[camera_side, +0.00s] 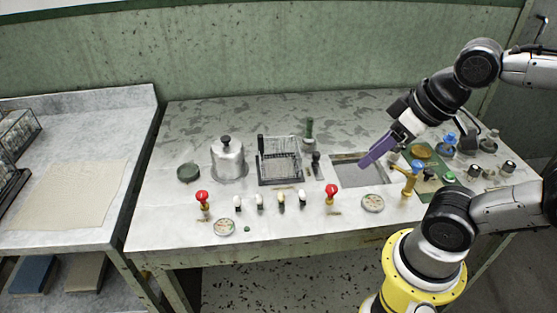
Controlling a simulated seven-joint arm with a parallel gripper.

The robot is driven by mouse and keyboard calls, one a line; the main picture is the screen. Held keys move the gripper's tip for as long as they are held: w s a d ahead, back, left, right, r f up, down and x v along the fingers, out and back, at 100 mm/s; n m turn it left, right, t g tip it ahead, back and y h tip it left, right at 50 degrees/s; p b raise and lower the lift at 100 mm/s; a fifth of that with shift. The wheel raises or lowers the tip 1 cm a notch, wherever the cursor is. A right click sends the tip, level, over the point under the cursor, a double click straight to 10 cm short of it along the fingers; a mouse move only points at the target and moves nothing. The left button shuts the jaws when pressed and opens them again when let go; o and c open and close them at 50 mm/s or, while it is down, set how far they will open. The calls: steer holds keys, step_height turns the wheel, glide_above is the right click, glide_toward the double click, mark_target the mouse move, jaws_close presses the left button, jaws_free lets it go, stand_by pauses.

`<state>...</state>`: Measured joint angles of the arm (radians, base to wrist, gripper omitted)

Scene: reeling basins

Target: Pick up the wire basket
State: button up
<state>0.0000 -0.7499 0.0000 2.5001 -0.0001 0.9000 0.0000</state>
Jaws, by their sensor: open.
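A wire basket (279,168) with dark edges and a dark upright handle sits on the speckled bench (150,221), left of the recessed basin (358,171). My gripper (366,162), with purple fingers, is above the basin, to the right of the basket and apart from it. It points down and to the left. The fingers overlap in this view, but they are open and nothing shows between them.
A metal lidded pot (228,158) stands left of the basket. Red-topped valves (331,191) and several small white-topped knobs line the front. The bench behind the basket is mostly clear.

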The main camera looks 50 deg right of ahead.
stand_by(0.4)
steer(key=shift+c, duration=0.9)
